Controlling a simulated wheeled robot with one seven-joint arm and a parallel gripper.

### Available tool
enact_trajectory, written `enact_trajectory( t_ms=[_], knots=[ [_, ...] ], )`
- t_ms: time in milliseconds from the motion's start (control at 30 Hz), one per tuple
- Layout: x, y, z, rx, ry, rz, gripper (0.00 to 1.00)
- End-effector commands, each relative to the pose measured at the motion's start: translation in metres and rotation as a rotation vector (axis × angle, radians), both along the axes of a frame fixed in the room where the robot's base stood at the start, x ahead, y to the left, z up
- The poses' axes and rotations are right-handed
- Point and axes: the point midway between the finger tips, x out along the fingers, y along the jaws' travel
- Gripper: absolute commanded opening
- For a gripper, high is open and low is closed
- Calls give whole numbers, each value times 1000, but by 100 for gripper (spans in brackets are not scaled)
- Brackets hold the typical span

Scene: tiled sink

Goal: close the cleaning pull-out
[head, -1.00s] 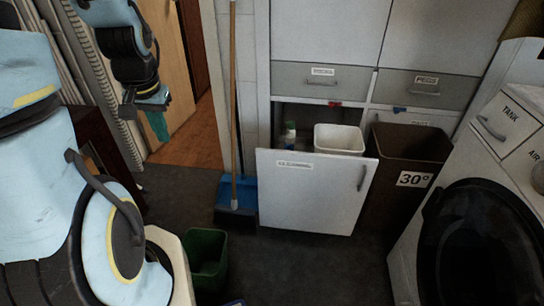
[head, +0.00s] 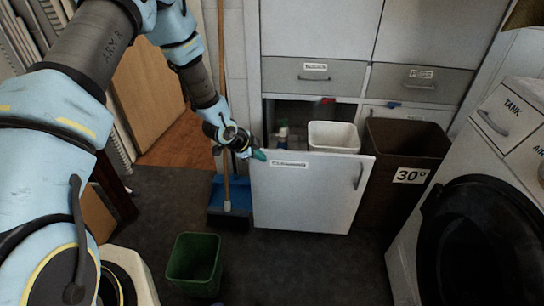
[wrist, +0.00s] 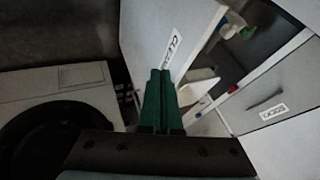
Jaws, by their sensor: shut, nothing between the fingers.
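The cleaning pull-out (head: 308,197) is a white front with a "CLEANING" label and a handle at its right side. It stands out from the cabinet, with a dark gap behind it. A white bin (head: 334,136) and a small bottle (head: 283,135) show behind the front. My gripper (head: 259,155) has green fingers, shut and empty, at the front's upper left corner. In the wrist view the fingers (wrist: 161,100) lie close over the white front (wrist: 160,35), near its label. I cannot tell whether they touch it.
A brown "30°" hamper (head: 405,155) stands right of the pull-out, beside a white machine (head: 480,200). A broom with a blue dustpan (head: 230,195) is on the left. A green bin (head: 194,262) stands on the dark floor. Floor before the front is clear.

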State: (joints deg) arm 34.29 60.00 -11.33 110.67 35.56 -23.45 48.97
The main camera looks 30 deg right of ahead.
Motion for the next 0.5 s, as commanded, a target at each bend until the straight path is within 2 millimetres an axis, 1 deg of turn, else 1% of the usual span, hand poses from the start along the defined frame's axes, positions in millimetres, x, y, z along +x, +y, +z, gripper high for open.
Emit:
enact_trajectory(
  t_ms=[33,400,500],
  knots=[
    [0,-5,-7,2,2,-1,0],
    [9,-46,-64,3,4,3,0],
    [23,-56,-62,0,2,7,0]
  ],
)
